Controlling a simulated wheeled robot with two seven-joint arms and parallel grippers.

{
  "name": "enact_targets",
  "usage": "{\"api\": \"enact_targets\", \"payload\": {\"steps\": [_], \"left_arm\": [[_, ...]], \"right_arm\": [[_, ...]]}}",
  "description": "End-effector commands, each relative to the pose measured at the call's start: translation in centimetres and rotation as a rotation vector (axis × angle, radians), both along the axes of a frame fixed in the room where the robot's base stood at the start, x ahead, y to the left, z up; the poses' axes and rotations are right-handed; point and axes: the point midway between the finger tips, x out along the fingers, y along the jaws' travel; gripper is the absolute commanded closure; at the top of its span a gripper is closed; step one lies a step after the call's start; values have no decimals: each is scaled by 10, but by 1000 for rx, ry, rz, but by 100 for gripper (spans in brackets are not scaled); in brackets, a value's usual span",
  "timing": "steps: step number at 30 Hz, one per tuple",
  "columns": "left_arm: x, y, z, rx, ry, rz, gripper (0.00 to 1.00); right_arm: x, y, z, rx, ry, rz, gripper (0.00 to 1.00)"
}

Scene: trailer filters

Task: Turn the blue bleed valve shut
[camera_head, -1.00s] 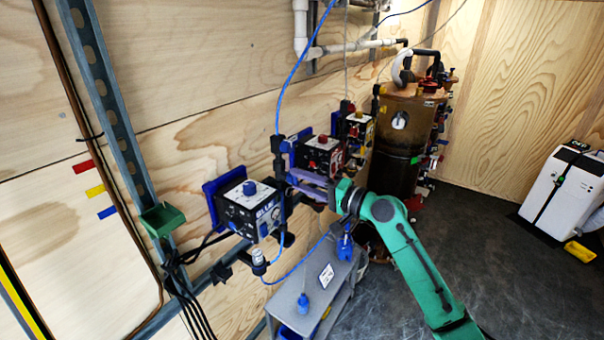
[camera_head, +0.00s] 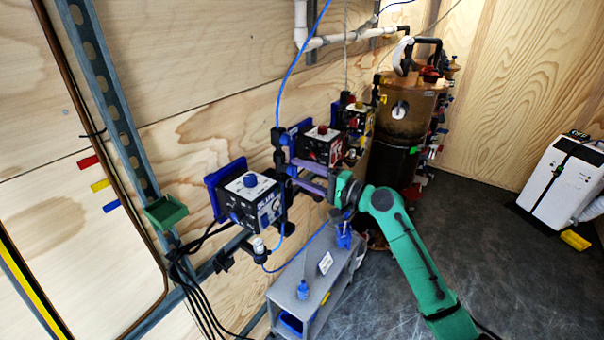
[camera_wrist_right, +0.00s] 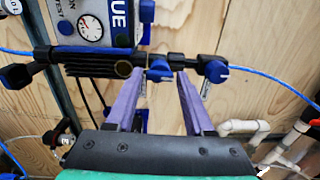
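My right gripper (camera_head: 300,176) has two purple fingers, spread apart, reaching left toward the fittings by the wall in the head view. In the right wrist view, the open fingertips (camera_wrist_right: 159,84) flank a small blue valve handle (camera_wrist_right: 160,69) on a dark horizontal manifold. The handle shows between the tips; I cannot tell whether either finger touches it. Another blue knob (camera_wrist_right: 215,71) is just right of the right fingertip. The blue-marked box (camera_head: 250,202) with a blue top knob hangs left of the gripper; its gauge face (camera_wrist_right: 92,25) shows above the manifold. My left gripper is not in view.
Red (camera_head: 322,146) and yellow (camera_head: 354,118) boxes hang behind the gripper, near a brown tank (camera_head: 408,110). A grey cart (camera_head: 285,288) stands below. Blue hose (camera_wrist_right: 270,82) runs right from the manifold.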

Motion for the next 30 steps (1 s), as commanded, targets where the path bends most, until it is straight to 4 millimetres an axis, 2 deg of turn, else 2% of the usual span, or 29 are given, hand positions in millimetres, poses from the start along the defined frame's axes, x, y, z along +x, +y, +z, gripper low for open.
{"api": "enact_targets", "payload": {"steps": [10,14,17,25,30], "left_arm": [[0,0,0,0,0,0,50],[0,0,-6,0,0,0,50],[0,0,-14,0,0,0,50],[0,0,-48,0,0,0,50],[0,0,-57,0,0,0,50]], "right_arm": [[-1,0,-1,-3,0,1,28],[-6,-9,-4,-4,0,0,28],[-18,-25,-6,-5,-1,0,28],[-64,-89,-9,-5,0,-2,28],[-82,-113,-5,-4,0,0,28]]}}
